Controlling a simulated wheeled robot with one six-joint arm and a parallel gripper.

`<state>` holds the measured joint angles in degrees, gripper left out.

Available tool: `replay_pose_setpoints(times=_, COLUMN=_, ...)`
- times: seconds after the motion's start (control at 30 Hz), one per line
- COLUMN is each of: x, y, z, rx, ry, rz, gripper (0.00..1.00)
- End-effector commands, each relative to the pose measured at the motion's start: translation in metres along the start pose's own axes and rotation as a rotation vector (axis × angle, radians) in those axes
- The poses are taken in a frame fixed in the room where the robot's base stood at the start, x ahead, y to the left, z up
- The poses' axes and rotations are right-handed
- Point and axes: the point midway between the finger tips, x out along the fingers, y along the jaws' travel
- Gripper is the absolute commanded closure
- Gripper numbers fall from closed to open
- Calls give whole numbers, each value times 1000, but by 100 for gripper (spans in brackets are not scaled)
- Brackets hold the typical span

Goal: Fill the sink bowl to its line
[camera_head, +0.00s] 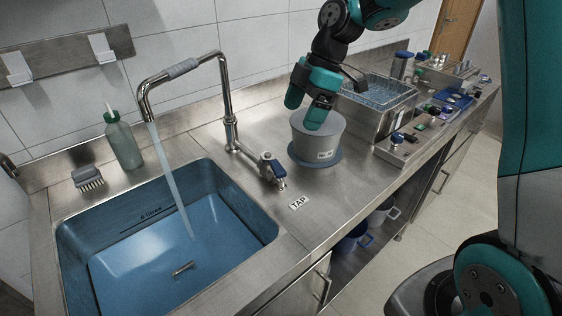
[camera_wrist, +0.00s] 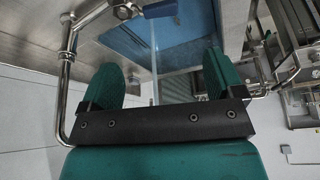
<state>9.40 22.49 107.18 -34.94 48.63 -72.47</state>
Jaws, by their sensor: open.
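The blue sink bowl (camera_head: 85,222) is set in the steel counter. A dark fill line (camera_head: 150,220) marked in litres is on its back wall. A lighter blue surface, seemingly water, lies below that line; its depth is hard to tell. A stream of water (camera_head: 170,180) runs from the tall steel tap (camera_head: 229,115) into the bowl. The tap's blue-ended lever (camera_head: 278,168) stands at the right, beside a TAP label (camera_head: 299,203). My gripper (camera_head: 308,104) is open and empty, in front of or above a grey tub, apart from the lever. The stream shows between its fingers (camera_wrist: 158,85) in the wrist view.
The grey tub (camera_head: 305,148) stands on a blue round mat right of the lever. A steel basket tank (camera_head: 385,118) and trays of small parts are further right. A green bottle (camera_head: 123,142) and a brush (camera_head: 88,178) stand behind the sink. The counter around the label is clear.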

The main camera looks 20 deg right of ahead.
Motion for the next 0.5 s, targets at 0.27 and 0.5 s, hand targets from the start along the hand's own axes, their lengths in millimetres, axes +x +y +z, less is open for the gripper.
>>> replay_pose_setpoints(times=0.27, x=66, y=-2, z=-1, rx=1, ry=-1, rz=-6, gripper=13)
replay_pose_setpoints(times=0.5, x=110, y=-1, z=-1, rx=1, ry=-1, rz=-4, gripper=13)
